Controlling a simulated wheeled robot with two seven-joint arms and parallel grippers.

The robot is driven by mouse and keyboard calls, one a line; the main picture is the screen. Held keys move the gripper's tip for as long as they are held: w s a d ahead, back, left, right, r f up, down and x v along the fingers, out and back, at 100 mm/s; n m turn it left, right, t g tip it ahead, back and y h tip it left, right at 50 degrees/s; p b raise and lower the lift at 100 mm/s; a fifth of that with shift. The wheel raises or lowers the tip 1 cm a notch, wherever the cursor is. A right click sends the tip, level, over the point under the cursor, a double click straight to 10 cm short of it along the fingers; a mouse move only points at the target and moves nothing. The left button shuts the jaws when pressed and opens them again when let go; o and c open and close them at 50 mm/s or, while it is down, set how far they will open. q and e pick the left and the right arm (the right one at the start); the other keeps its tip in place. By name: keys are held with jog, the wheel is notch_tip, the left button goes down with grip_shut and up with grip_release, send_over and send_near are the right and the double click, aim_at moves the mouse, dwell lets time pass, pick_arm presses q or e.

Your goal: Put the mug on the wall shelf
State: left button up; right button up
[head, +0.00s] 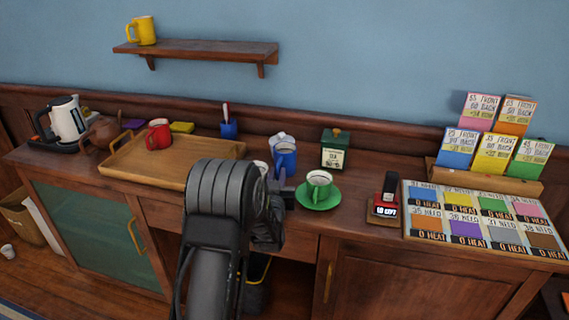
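Several mugs are in view. A yellow mug (141,31) stands on the left end of the wooden wall shelf (205,48). A red mug (158,134) stands on the wooden tray (120,162). A blue mug (285,158) stands on the counter just beyond my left gripper (281,190). A green cup (319,186) sits on a green saucer (326,202) just right of the gripper. My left forearm hides much of the gripper, so I cannot tell whether its fingers are open or touch the blue mug. My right gripper is out of view.
A green tin (334,149) is behind the saucer. A card rack (485,178) and a card board (450,186) fill the right. Most of the wall shelf is bare.

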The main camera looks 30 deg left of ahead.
pick_arm(q)
jog(key=shift+c, duration=0.6)
grip_shut()
dwell(0.9)
